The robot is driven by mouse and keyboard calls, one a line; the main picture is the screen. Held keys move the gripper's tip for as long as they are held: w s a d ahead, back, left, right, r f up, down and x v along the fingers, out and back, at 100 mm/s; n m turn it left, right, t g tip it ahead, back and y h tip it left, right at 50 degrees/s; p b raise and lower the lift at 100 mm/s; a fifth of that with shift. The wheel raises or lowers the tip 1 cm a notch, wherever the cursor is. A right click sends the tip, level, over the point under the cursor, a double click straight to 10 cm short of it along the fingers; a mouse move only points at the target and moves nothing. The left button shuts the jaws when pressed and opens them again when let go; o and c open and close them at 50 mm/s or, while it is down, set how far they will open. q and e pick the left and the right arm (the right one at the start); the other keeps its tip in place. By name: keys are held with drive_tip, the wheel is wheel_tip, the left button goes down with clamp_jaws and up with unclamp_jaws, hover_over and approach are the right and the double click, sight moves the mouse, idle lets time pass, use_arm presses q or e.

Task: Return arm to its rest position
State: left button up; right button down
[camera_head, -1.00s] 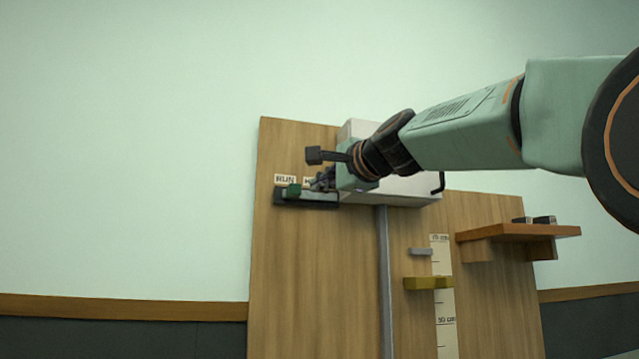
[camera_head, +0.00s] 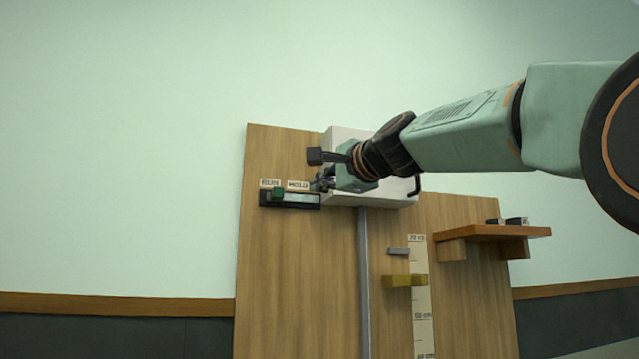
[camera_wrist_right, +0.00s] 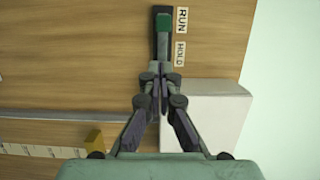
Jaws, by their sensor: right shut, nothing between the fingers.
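My right arm comes in from the right in the head view. Its gripper (camera_head: 322,183) is in front of the wooden board, by the right end of a dark slider switch (camera_head: 300,201). The gripper's fingers are shut with nothing between them, as the right wrist view also shows (camera_wrist_right: 157,74). The switch's green knob (camera_head: 278,194) is at the left end of its track; in the wrist view the knob (camera_wrist_right: 163,24) is beside the RUN label (camera_wrist_right: 182,20), away from the fingertips. The HOLD label (camera_wrist_right: 180,53) is nearer them. My left gripper is not in view.
A white box (camera_head: 400,188) with a black handle is on the board (camera_head: 290,270), behind the arm. Below are a grey post (camera_head: 364,290), a scale strip (camera_head: 421,300) with a yellow block (camera_head: 400,281), and a wooden shelf (camera_head: 490,234). The left wall is clear.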

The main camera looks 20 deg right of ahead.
drive_tip(key=w+d+f+n+g+h+b, duration=0.1)
drive_tip(key=w+d+f+n+h, duration=0.1)
drive_tip(key=f, duration=0.8)
drive_tip(key=w+d+f+n+h+b, duration=0.1)
drive_tip(key=w+d+f+h, duration=0.1)
drive_tip(key=f, duration=0.8)
drive_tip(key=w+d+f+n+g+h+b, duration=0.1)
drive_tip(key=w+d+f+n+h, duration=0.15)
drive_tip(key=f, duration=0.75)
drive_tip(key=s+f+n+g+b, duration=0.1)
drive_tip(key=s+f+n+b, duration=0.15)
drive_tip(key=f, duration=0.95)
drive_tip(key=s+f+n+g+b, duration=0.1)
drive_tip(key=s+f+g+b, duration=0.15)
drive_tip(key=f, duration=0.95)
drive_tip(key=s+f+n+g+b, duration=0.1)
drive_tip(key=s+f, duration=0.2)
drive_tip(key=f, duration=0.9)
drive_tip(key=s+a+f+n+g+b, duration=0.1)
drive_tip(key=s+f+n+g+b, duration=0.15)
drive_tip(key=s+f, duration=0.7)
drive_tip(key=s+a+f+n+g+b, duration=0.1)
drive_tip(key=s+f+b, duration=0.2)
drive_tip(key=s+f, duration=0.7)
drive_tip(key=s+a+f+n+g+y+b, duration=0.1)
drive_tip(key=s+f+g+b, duration=0.6)
drive_tip(key=s+f, duration=1.8)
drive_tip(key=shift+s+f+y+b, duration=0.2)
drive_tip(key=shift+s+y+b, duration=0.15)
drive_tip(key=shift+s+b, duration=0.45)
